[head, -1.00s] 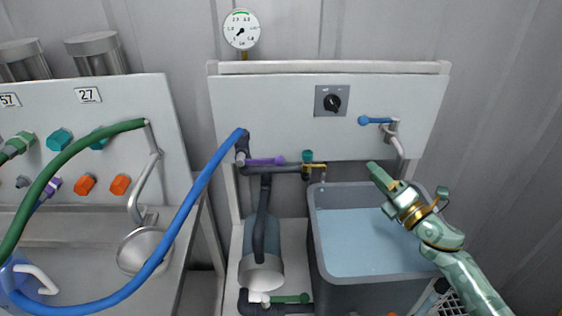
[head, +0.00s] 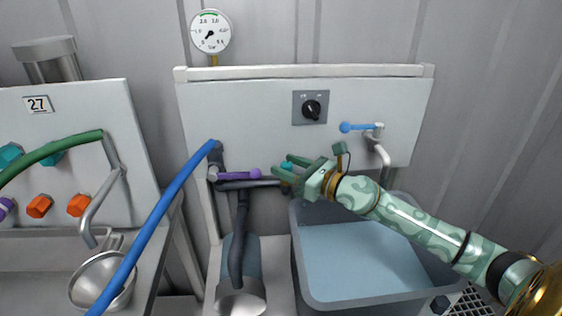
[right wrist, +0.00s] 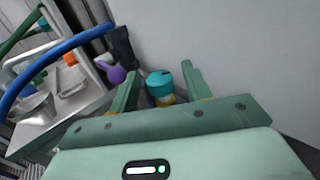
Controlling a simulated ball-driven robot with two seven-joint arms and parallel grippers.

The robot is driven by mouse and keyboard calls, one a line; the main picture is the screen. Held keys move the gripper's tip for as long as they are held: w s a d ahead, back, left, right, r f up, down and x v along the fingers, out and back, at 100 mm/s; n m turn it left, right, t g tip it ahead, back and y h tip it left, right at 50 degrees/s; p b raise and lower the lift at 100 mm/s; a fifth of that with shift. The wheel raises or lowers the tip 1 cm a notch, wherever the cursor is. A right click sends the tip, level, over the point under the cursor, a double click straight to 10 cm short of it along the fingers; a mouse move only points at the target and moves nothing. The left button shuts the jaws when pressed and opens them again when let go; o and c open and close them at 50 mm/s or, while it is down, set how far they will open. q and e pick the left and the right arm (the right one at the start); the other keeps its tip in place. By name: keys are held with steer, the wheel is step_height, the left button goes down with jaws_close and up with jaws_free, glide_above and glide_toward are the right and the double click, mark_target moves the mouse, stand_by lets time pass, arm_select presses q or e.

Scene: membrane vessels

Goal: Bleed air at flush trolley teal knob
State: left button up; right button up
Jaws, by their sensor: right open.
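The teal knob (right wrist: 159,82) shows in the right wrist view, on a small yellow fitting, lying between the two fingers of my right gripper (right wrist: 163,85). The fingers stand apart, with a visible gap on each side of the knob. In the head view the knob (head: 286,166) is mostly hidden behind my right gripper (head: 285,170), which reaches in from the right to the pipe on the flush trolley's panel (head: 260,110). My left gripper is not in view.
A purple-handled valve (head: 237,175) sits just left of the knob. A blue hose (head: 165,210) rises to the pipe. A grey water tank (head: 300,262) stands below my right arm. A blue lever tap (head: 358,127), dark switch (head: 311,108) and pressure gauge (head: 210,33) are nearby.

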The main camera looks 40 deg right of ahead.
steer(key=shift+x, duration=1.35)
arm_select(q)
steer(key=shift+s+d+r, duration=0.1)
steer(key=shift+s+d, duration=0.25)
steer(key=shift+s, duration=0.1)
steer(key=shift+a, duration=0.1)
